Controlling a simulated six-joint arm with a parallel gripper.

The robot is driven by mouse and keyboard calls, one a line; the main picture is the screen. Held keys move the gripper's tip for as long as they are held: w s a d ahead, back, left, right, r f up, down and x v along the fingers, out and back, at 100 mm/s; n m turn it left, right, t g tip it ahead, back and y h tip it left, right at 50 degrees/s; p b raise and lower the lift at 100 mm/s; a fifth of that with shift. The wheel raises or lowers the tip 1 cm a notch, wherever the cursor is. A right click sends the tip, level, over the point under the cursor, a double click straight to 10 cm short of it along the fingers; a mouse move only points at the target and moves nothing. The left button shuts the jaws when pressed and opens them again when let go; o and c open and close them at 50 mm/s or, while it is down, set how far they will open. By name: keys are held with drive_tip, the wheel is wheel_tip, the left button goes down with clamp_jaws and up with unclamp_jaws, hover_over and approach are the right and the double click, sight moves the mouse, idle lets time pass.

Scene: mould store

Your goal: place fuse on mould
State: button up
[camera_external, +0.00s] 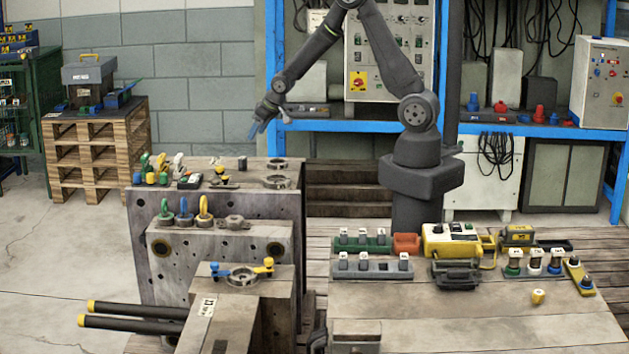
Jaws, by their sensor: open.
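The mould is a set of large grey steel blocks (215,262) at the left, stepped in height, with holes in their faces. Small dark cylinders with white tops, which may be fuses, stand in a grey rack (372,275) and a green rack (362,247) on the wooden table. A small dark piece (242,163) stands on the mould's top. I cannot tell which piece is the fuse.
Coloured lifting eyes (203,209) and small fittings crowd the mould. A yellow control box (449,240) and a holder with several capped cylinders stand on the wooden table (480,325). Two black bars (135,316) stick out at the lower left. The table's front is mostly clear.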

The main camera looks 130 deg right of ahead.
drive_tip(key=w+d+r+g+y, duration=0.2)
drive_tip(key=w+d+r+y, duration=0.1)
drive_tip(key=d+r+y, duration=0.15)
hover_over(242, 157)
drive_tip(key=a, duration=0.1)
drive_tip(key=f, duration=1.1)
drive_tip(key=shift+w+a, duration=0.2)
drive_tip(key=shift+w, duration=0.1)
drive_tip(key=shift+s+d+f, duration=0.1)
drive_tip(key=shift+d+f, duration=0.05)
drive_tip(key=shift+f, duration=0.7)
drive_tip(key=shift+s+d+f, duration=0.1)
drive_tip(key=shift+d+f, duration=0.05)
drive_tip(key=shift+f, duration=0.75)
drive_tip(key=shift+d+f, duration=0.15)
drive_tip(key=shift+f, duration=0.7)
drive_tip(key=shift+c, duration=0.5)
drive_tip(key=c, duration=1)
drive_tip(key=shift+c, duration=0.2)
